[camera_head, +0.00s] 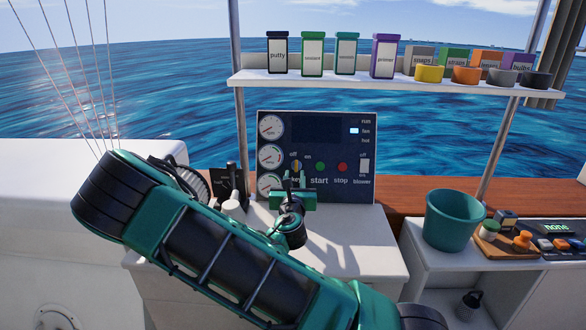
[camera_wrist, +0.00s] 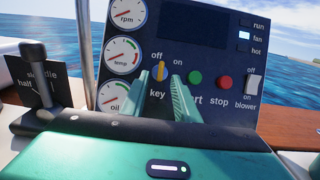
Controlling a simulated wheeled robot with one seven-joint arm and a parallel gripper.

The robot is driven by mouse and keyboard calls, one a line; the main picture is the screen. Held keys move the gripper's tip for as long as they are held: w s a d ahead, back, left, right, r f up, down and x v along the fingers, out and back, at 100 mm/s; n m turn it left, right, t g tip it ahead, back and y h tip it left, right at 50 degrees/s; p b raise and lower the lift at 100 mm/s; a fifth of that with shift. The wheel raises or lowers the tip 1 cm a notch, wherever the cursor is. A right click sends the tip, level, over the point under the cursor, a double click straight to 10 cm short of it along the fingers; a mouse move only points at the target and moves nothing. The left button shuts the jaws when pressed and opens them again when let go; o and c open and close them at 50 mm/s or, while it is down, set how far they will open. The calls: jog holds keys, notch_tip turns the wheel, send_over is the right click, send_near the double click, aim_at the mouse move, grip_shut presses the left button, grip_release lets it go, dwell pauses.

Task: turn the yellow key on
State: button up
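The yellow key (camera_wrist: 160,71) is on the dark control panel, above the label "key". Its handle stands about upright, pointing toward "off"; "on" is printed to its right. It also shows small in the head view (camera_head: 296,166). My gripper (camera_wrist: 169,86) has its two green fingers apart with a narrow empty gap. In the head view my gripper (camera_head: 295,178) is in front of the panel's lower middle. I cannot tell whether a finger touches the key.
Right of the key are the green start button (camera_wrist: 195,78), the red stop button (camera_wrist: 225,82) and the blower switch (camera_wrist: 252,87). Gauges line the panel's left side. The throttle lever (camera_wrist: 35,65) stands left. A shelf (camera_head: 390,83) with boxes is above; a green bucket (camera_head: 453,222) stands right.

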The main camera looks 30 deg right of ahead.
aim_at(296, 164)
jog(key=x, duration=0.8)
jog(key=shift+w+d, duration=0.15)
jog(key=shift+d, duration=0.05)
